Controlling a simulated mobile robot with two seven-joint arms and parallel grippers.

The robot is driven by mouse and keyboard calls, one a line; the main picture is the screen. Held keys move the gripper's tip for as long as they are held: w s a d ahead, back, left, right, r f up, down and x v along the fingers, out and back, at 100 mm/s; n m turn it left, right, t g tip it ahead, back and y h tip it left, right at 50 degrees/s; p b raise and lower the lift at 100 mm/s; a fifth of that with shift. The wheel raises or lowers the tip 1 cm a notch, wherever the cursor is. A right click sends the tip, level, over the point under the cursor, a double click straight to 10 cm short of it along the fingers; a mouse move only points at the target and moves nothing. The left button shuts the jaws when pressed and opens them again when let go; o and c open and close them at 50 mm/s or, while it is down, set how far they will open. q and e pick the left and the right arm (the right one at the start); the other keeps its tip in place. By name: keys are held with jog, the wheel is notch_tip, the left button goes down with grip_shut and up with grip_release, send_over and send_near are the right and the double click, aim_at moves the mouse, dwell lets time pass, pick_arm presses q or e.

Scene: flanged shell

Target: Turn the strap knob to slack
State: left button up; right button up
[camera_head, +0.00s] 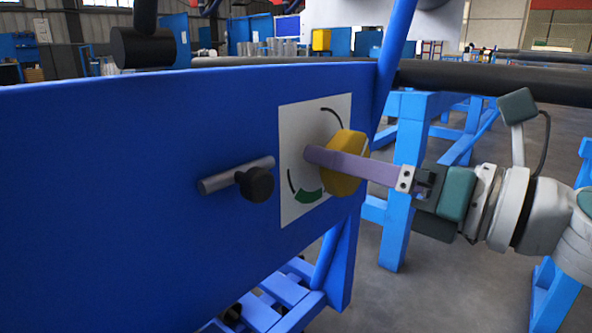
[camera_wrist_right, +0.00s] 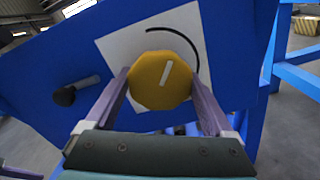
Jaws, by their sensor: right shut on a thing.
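The strap knob is a yellow faceted knob (camera_head: 346,178) on a white dial plate (camera_head: 290,205) fixed to the blue panel (camera_head: 120,170). The plate carries black arcs and a green segment at its lower part. My right gripper (camera_head: 325,160) comes in from the right, its purple fingers around the knob. In the right wrist view the knob (camera_wrist_right: 160,80) sits between the two fingers (camera_wrist_right: 160,95), with a white pointer line tilted a little right of upright. The fingers hide parts of the knob's sides and the lower plate.
A grey rod with a black knob (camera_head: 257,184) sticks out of the panel left of the plate. A black cylinder (camera_head: 142,47) stands above the panel's top edge. Blue frame posts (camera_head: 402,190) and a dark horizontal pipe (camera_head: 500,82) lie behind my right arm.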

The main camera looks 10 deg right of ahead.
jog(key=n+b, duration=0.1)
jog(key=n, duration=0.3)
jog(key=shift+f, duration=0.1)
jog(key=shift+n+b, duration=0.75)
jog(key=shift+n, duration=0.85)
jog(key=o, duration=1.1)
jog(key=shift+s+d, duration=0.15)
jog(key=shift+b+v, duration=0.65)
jog(key=shift+v, duration=4.15)
